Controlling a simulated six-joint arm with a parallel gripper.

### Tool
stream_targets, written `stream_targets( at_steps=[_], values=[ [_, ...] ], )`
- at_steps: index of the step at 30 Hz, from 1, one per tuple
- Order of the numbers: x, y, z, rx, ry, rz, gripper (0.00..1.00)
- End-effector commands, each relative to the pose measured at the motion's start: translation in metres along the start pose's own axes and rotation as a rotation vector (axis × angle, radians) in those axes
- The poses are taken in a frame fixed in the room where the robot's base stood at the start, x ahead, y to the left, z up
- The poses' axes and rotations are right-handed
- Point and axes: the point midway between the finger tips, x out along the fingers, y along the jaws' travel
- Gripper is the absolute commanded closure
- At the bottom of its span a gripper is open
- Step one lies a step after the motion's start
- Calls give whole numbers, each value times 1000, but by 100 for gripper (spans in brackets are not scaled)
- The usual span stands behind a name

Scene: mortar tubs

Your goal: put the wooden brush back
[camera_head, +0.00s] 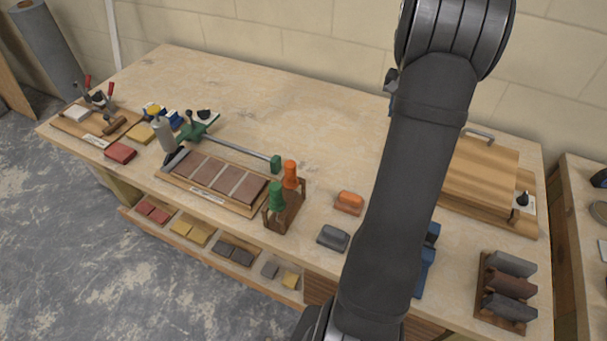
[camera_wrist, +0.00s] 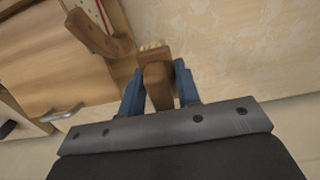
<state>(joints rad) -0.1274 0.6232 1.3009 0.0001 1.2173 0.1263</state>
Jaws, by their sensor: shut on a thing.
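In the wrist view, my gripper (camera_wrist: 158,92) has its two blue fingers shut on the wooden brush (camera_wrist: 157,76). The brush has a brown wooden body with pale bristles showing at its far end. Plywood bench top lies beyond the brush, and I cannot tell how far apart they are. In the head view, my dark arm hides the brush and most or all of the gripper. Blue parts (camera_head: 428,262) show just right of the arm, and I cannot tell what they belong to.
A brown wooden piece (camera_wrist: 98,32) is left of the brush, near a wooden board with a metal handle (camera_wrist: 62,114). The back middle is clear.

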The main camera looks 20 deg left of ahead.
Motion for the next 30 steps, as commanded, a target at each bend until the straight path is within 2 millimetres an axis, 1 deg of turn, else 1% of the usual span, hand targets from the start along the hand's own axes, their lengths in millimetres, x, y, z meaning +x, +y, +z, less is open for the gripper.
stream_targets(
  at_steps=[1, 5, 6, 8, 9, 12, 15, 18, 20, 23, 26, 30],
  values=[
    [-3, -13, 20, -6, 0, 0, 91],
    [-3, -37, 68, -5, 1, 0, 91],
    [-3, -43, 83, -5, 1, 0, 91],
    [-2, -50, 105, -5, 1, 0, 91],
    [-1, -55, 119, -4, 0, 0, 91],
    [2, -62, 150, -3, 1, 0, 91],
    [5, -67, 172, -2, 1, 0, 91],
    [8, -68, 187, 0, 0, 0, 91],
    [9, -70, 191, 0, 0, 0, 91],
    [15, -80, 195, -2, -2, 1, 91],
    [27, -99, 196, -4, -3, 1, 91],
    [47, -132, 197, -5, -4, 2, 91]
  ],
)
